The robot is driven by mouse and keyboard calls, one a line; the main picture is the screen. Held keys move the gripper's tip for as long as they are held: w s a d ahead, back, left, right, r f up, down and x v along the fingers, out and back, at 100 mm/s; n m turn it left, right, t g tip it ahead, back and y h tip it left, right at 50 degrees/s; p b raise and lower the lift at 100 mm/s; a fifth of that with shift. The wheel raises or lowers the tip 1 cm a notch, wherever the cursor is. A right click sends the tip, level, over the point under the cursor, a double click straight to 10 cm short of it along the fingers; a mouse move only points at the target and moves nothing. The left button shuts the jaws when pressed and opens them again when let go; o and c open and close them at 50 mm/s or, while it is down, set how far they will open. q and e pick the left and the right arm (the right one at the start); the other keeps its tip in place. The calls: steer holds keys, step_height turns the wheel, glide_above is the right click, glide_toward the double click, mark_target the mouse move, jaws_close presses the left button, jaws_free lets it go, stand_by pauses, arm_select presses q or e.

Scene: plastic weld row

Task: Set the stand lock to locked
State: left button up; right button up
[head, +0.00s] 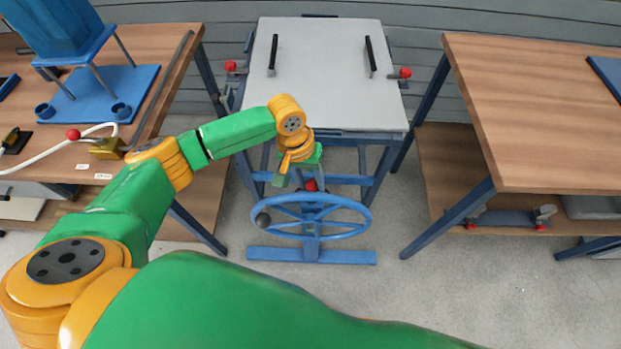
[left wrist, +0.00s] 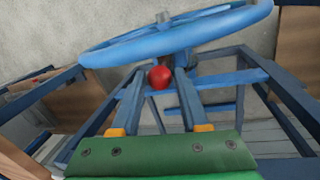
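A blue handwheel (head: 345,232) stands on a blue floor stand in front of the white-topped table. A red knob (head: 311,185) shows at its upper rim; it looks like the stand lock's handle, but its lock setting cannot be read. My left gripper (head: 297,181) is over the wheel's upper rim, next to the knob. In the left wrist view the red knob (left wrist: 159,78) lies between the tips of the two spread fingers, with little room at each side. I cannot tell whether a finger touches it. The wheel (left wrist: 185,35) crosses just beyond. My right gripper is not in view.
The white-topped table (head: 325,80) with two black handles stands behind the wheel. A wooden bench (head: 540,120) is at the right. Another bench (head: 160,75) at the left holds a blue fixture and a white hose. The floor right of the wheel is clear.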

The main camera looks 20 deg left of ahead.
arm_select(q)
jaws_close()
steer(key=shift+w, duration=0.1)
stand_by(1.0)
